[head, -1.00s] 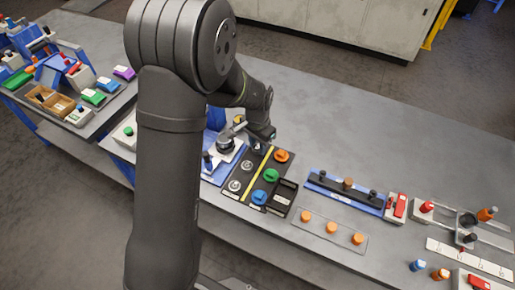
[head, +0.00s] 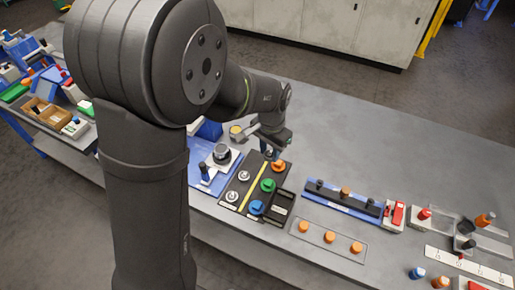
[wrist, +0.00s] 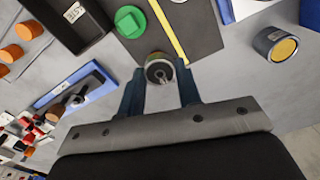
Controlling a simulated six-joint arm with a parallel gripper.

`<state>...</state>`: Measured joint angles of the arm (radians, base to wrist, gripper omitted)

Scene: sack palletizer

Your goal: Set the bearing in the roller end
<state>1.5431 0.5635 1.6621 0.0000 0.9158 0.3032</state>
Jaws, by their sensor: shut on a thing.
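My gripper (head: 271,152) is above the far edge of the black parts tray (head: 226,204). In the wrist view its two blue-grey fingers (wrist: 160,88) are shut on a small round bearing (wrist: 160,68) with a dark rim and metal centre. Two similar silver bearings (head: 244,175) sit on the tray's left side. A dark round housing (head: 222,154) stands on a white plate in the blue fixture left of the tray. It may be the roller end; I cannot tell.
Green (head: 268,185), orange (head: 278,166) and blue caps sit right of the tray's yellow stripe. A black bin (head: 281,207) adjoins them. A blue rail fixture (head: 340,200) and a plate of orange knobs (head: 328,239) lie further right. The bench behind is clear.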

